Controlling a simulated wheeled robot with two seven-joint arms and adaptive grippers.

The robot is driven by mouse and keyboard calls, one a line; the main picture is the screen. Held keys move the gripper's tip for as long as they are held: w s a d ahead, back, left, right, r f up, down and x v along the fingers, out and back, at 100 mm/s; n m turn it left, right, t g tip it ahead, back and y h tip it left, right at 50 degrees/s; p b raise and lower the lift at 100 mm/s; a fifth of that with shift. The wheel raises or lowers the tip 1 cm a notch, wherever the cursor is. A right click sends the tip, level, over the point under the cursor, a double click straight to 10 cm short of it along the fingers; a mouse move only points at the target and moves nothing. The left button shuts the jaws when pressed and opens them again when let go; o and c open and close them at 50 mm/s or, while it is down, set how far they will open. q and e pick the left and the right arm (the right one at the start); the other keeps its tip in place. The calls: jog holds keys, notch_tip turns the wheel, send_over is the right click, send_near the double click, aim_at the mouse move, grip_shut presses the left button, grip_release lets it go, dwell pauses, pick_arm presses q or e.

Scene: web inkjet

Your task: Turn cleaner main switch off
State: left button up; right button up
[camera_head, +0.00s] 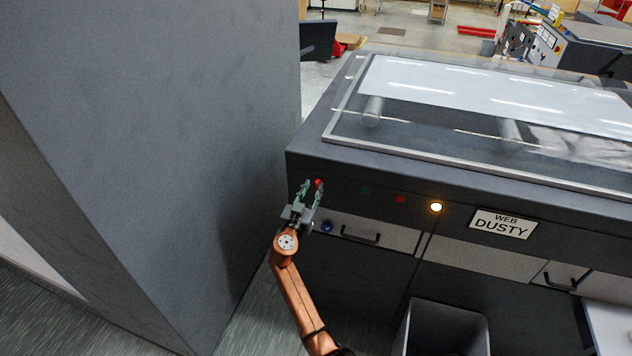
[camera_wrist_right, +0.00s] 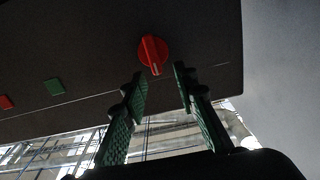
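The main switch is a red rotary knob (camera_head: 319,182) at the left end of the cleaner's dark front panel (camera_head: 345,188). In the right wrist view the knob (camera_wrist_right: 153,54) shows a raised grip bar with a pale mark at the end nearer my fingers. My right gripper (camera_head: 312,190) is open in front of the panel. In the right wrist view its green fingers (camera_wrist_right: 161,88) are apart and empty, with their tips just short of the knob and no visible contact. My left gripper is not in view.
A drawer handle (camera_head: 360,237) juts out below. A large grey cabinet (camera_head: 150,130) stands close on the left.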

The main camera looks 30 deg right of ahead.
jog(key=shift+w+d+r, duration=0.1)
jog(key=shift+w+d, duration=0.15)
jog(key=shift+w, duration=0.05)
jog(key=shift+w+d, duration=0.15)
jog(key=shift+d, duration=0.3)
jog(key=shift+c, duration=0.5)
jog(key=c, duration=0.6)
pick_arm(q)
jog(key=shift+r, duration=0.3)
pick_arm(e)
grip_shut()
